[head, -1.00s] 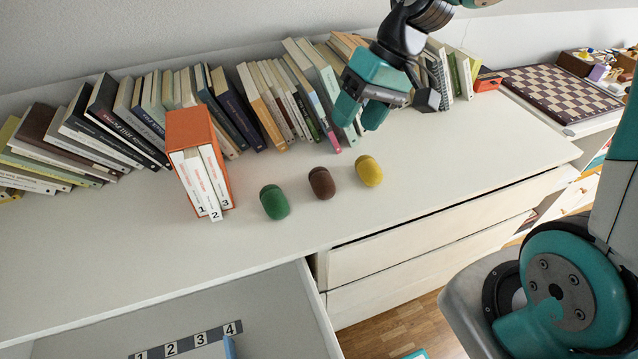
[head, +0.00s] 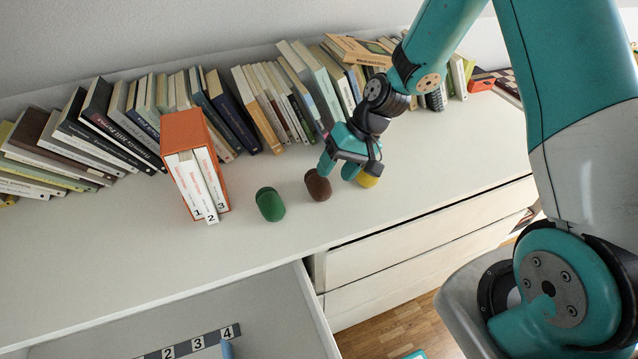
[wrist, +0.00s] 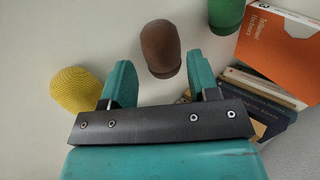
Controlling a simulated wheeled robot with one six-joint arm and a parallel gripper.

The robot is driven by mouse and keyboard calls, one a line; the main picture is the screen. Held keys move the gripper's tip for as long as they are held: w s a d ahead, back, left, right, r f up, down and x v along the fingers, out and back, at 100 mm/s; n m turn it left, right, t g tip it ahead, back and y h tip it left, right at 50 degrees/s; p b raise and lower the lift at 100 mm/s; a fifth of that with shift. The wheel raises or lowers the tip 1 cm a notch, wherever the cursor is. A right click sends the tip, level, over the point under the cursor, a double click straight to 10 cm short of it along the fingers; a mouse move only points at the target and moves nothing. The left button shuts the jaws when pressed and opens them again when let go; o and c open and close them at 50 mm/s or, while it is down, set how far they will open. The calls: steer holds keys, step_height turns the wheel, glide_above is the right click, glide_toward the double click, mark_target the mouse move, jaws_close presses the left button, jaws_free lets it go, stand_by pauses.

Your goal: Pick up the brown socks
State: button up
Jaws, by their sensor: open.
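The brown socks (head: 318,186) are a rolled bundle on the white dresser top, between a green bundle and a yellow one. My gripper (head: 338,172) is open, just right of and above the brown socks in the head view. In the wrist view the brown socks (wrist: 161,49) lie just beyond the two teal fingertips (wrist: 158,76), roughly centred between them. I cannot tell how high the fingers are above the top. The yellow bundle (head: 367,180) is partly hidden behind my gripper in the head view.
The green bundle (head: 270,204) lies left of the brown socks; the yellow one (wrist: 76,90) is near my left finger in the wrist view. An orange book case (head: 186,133) and a row of books stand behind. An open drawer (head: 270,318) is in front.

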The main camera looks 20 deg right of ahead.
mark_target(327, 182)
steer(key=x, duration=0.5)
steer(key=shift+w+f+p, duration=0.15)
steer(key=shift+f+p, duration=0.05)
steer(key=shift+p, duration=0.2)
steer(key=c, duration=0.6)
steer(key=shift+r, duration=0.1)
